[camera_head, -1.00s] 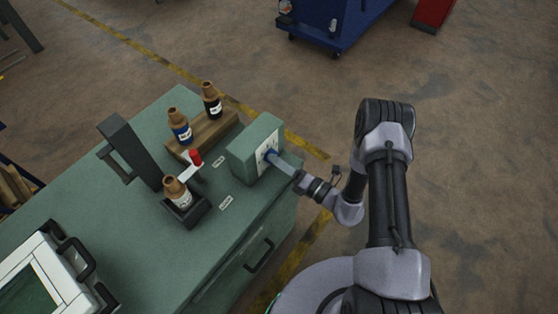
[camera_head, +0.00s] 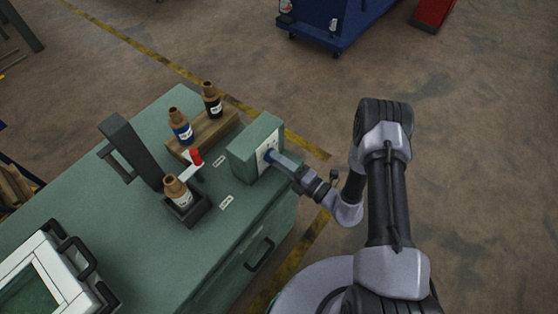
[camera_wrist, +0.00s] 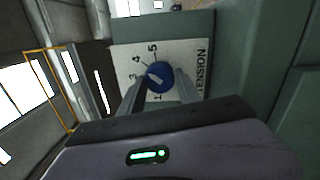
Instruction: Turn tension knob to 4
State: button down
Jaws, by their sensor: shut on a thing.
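The blue tension knob (camera_wrist: 160,76) sits on a white dial plate (camera_wrist: 190,58) marked with numbers; 1, 3, 4 and 5 show, and part of the word TENSION. A white pointer mark on the knob faces roughly toward the 3 side; its exact reading is hard to tell. The plate is on the side of a green box (camera_head: 252,150) on the bench. My gripper (camera_wrist: 158,90) is shut on the knob, one finger on each side. The left finger hides part of the scale near 2. In the head view, my gripper (camera_head: 276,159) reaches the dial from the right.
The green bench (camera_head: 130,230) holds a wooden rack (camera_head: 212,134) with two bottles, a dark holder (camera_head: 188,212) with another bottle, a red-tipped lever (camera_head: 195,157) and a dark upright post (camera_head: 130,150). A white-framed device (camera_head: 70,275) stands front left. Floor right of the bench is open.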

jog(key=c, duration=0.8)
grip_release()
jog(key=shift+c, duration=0.2)
jog(key=shift+d, duration=0.1)
jog(key=r+p+v, duration=0.1)
jog(key=p+v, duration=0.2)
jog(key=v, duration=1.4)
jog(key=shift+f, duration=0.45)
jog(key=shift+d, duration=0.1)
